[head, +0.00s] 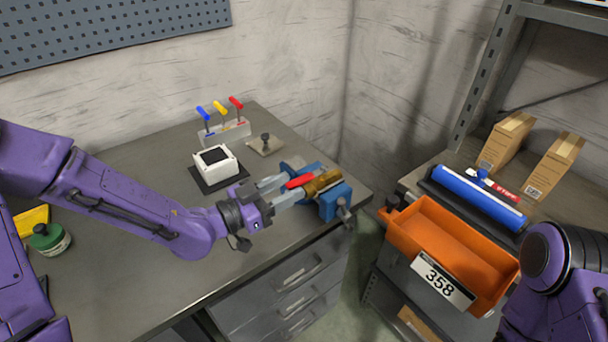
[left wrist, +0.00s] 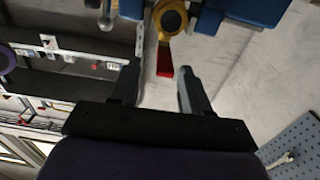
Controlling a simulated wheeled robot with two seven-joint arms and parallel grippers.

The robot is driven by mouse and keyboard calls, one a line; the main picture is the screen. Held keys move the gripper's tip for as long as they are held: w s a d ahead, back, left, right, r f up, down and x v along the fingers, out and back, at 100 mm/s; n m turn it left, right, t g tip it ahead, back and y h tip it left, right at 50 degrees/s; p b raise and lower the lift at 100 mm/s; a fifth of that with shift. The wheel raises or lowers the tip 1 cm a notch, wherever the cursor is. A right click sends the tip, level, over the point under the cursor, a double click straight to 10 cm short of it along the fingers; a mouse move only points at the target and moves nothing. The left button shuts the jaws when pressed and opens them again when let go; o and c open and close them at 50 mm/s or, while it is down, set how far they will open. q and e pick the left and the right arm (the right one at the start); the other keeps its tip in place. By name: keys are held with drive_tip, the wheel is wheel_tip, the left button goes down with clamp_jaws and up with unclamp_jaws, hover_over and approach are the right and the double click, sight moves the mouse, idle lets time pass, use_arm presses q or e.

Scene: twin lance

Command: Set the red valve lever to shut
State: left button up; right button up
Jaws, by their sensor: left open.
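The red valve lever (head: 300,181) sticks out from a brass valve (head: 323,184), which is clamped in a blue vise (head: 336,203) at the bench's right end. In the left wrist view the lever (left wrist: 165,62) hangs from the round brass body (left wrist: 171,20) and points toward my gripper. My left gripper (head: 281,191) is open, its fingers reaching toward the lever. In the left wrist view its fingertips (left wrist: 159,72) lie on either side of the lever's free end, with gaps showing; I cannot tell the exact depth. My right gripper is out of view; only part of that arm shows.
A rack with blue, yellow and red handles (head: 224,128), a white box (head: 215,161) and a small knobbed plate (head: 266,144) stand farther back on the bench (head: 150,285). An orange bin (head: 448,240) and blue roll (head: 478,197) are on the right shelf.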

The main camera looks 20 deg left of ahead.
sight(312, 175)
use_arm(q)
drive_tip(key=x, duration=0.5)
drive_tip(key=shift+w+a+f, duration=0.2)
drive_tip(key=shift+w+f, duration=0.15)
drive_tip(key=shift+w, duration=0.05)
drive_tip(key=shift+d, duration=0.15)
drive_tip(key=shift+s+r, duration=0.15)
drive_tip(key=shift+r, duration=0.05)
drive_tip(key=shift+f, duration=0.1)
clamp_jaws()
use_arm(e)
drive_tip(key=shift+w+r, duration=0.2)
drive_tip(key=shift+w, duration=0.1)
